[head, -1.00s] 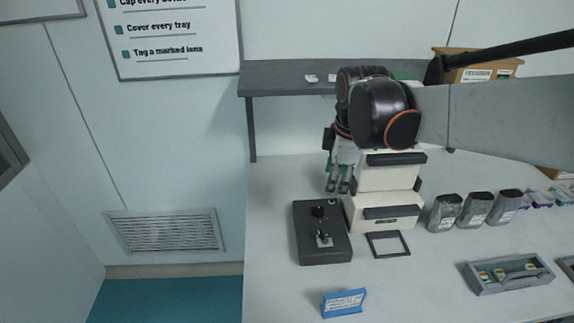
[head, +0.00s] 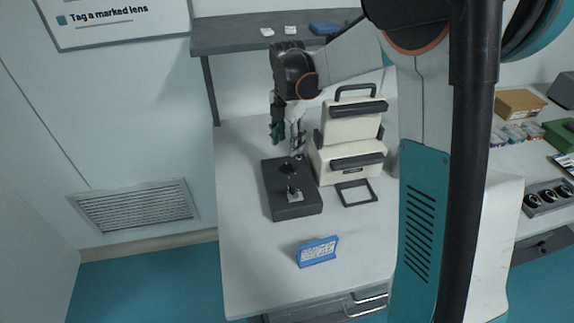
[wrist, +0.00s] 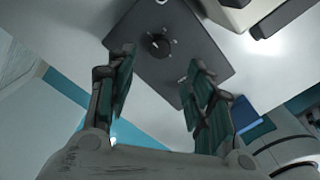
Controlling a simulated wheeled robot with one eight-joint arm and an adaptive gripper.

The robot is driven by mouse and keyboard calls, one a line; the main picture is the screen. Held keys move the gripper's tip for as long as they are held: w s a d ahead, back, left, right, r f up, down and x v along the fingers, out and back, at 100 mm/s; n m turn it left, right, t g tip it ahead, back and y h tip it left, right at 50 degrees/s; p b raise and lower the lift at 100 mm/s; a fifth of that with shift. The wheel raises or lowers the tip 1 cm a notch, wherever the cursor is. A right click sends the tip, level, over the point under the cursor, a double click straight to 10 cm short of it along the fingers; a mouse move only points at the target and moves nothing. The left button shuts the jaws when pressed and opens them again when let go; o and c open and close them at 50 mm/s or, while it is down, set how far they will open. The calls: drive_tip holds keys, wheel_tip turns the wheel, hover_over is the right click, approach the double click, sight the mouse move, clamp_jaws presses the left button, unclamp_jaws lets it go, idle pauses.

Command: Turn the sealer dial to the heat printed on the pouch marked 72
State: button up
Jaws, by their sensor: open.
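The dark control box (head: 277,203) stands on the white table, left of the cream sealer (head: 345,163). Its round black dial (head: 287,168) is at the far end, with a lever switch (head: 294,191) nearer the front. My gripper (head: 298,153) is just beyond and above the dial, pointing down. In the wrist view the dial (wrist: 158,46) shows between the two spread fingers of my gripper (wrist: 160,66), with pale marks around it. The fingers are open and appear apart from the dial. The marks are too small to read. No pouch is visible now; my own body blocks part of the table.
A blue sign (head: 317,251) stands near the front of the table. A dark square frame (head: 341,194) lies before the sealer. A grey shelf (head: 240,39) runs behind. The table left of the box is clear. A cardboard box (head: 519,104) sits far right.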

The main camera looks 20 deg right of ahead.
sight(287, 166)
wheel_tip(287, 166, down, 10)
drive_tip(key=shift+r+b, duration=0.15)
drive_tip(key=shift+b, duration=1.1)
drive_tip(key=c, duration=1.1)
